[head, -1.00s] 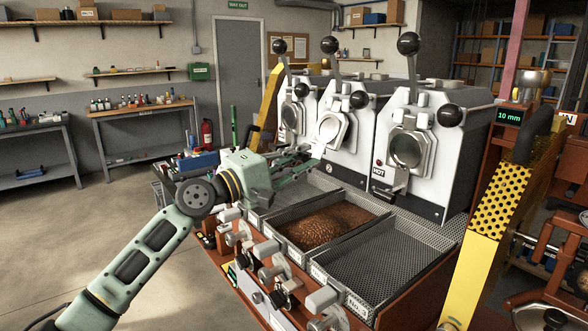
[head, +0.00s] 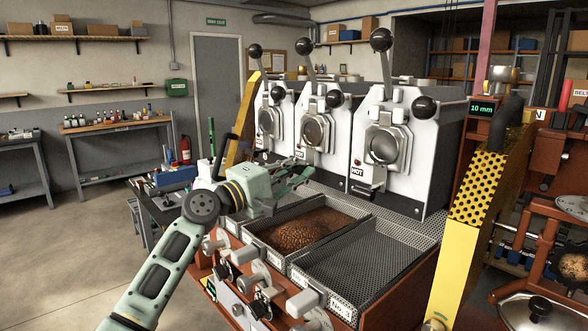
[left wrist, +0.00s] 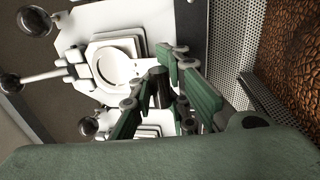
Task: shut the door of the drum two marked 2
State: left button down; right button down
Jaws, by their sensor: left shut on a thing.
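Drum two is the middle of three white roaster drums (head: 335,163), above the tray of brown beans. Its round door (head: 313,131) has dark glass and looks flat against the front, like the door of the right drum. My left gripper (head: 302,176) is at the lower left of this drum's front. In the left wrist view its green fingers (left wrist: 183,92) are shut on a dark round handle (left wrist: 158,86) beside the drum face, and the door (left wrist: 114,66) shows pale. The fingers partly hide the handle. My right gripper is not in view.
The right drum (head: 428,150) has a HOT label and a black-knobbed lever. Below are the bean tray (head: 285,262) and an empty mesh tray (head: 365,260). A yellow perforated guard (head: 478,200) stands at the right. Open floor lies at the left.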

pick_arm(q)
jog(key=shift+d+f, duration=0.1)
jog(key=shift+f, duration=0.55)
jog(key=c, duration=1.8)
grip_release()
jog(key=shift+w, duration=0.1)
jog(key=shift+r, duration=0.2)
jog(key=shift+r, duration=0.1)
jog(key=v, duration=1.2)
